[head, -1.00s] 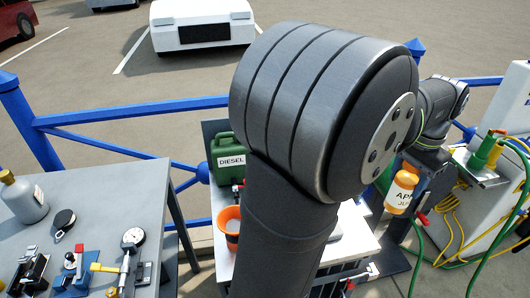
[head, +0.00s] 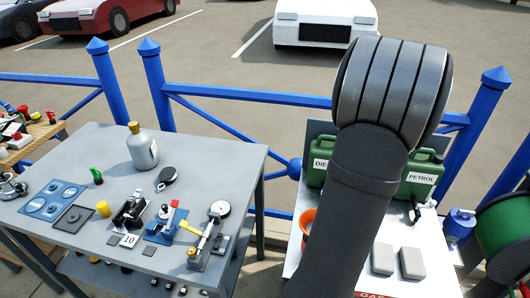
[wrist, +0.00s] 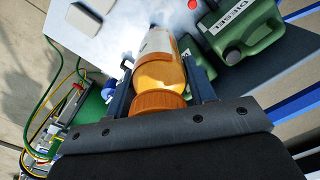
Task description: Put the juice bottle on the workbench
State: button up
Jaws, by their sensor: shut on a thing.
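The juice bottle (wrist: 160,75), orange with a pale label and an orange cap, is held between the two fingers of my gripper (wrist: 157,66) in the wrist view. Its cap end points toward the palm. Both bottle and gripper are out of sight in the head view, where my arm fills the right centre. The grey workbench (head: 215,160) stands on the left of the head view, apart from my arm. It carries a grey bottle (head: 142,148), a blue tray (head: 53,200), a small vise-like tool (head: 131,208) and a gauge on a stand (head: 207,240).
A white-topped stand (head: 408,262) on the right holds green DIESEL (head: 318,172) and PETROL (head: 419,175) cans and two grey blocks. An orange container (head: 308,225) is partly behind my arm. Bare workbench top shows at its back right. A blue railing (head: 250,97) runs behind.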

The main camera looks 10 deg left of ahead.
jog(key=w+a+n, duration=0.2)
jog(key=w+a, duration=0.1)
jog(key=a, duration=0.9)
jog(key=w+a+n, duration=0.3)
jog(key=a, duration=0.9)
jog(key=s+a+n, duration=0.3)
jog(key=a, duration=1.7)
jog(key=shift+s+a+f, duration=0.1)
jog(key=shift+a+f, duration=1.95)
jog(key=shift+f, duration=0.7)
jog(key=shift+s+a+f, duration=0.1)
jog(key=shift+a+f, duration=1.9)
jog(key=shift+f, duration=0.8)
jog(key=shift+s+a+f, duration=0.1)
jog(key=shift+a+f, duration=1.95)
jog(key=shift+f, duration=0.7)
jog(key=shift+f, duration=0.15)
jog(key=o, duration=1.2)
jog(key=shift+c, duration=0.2)
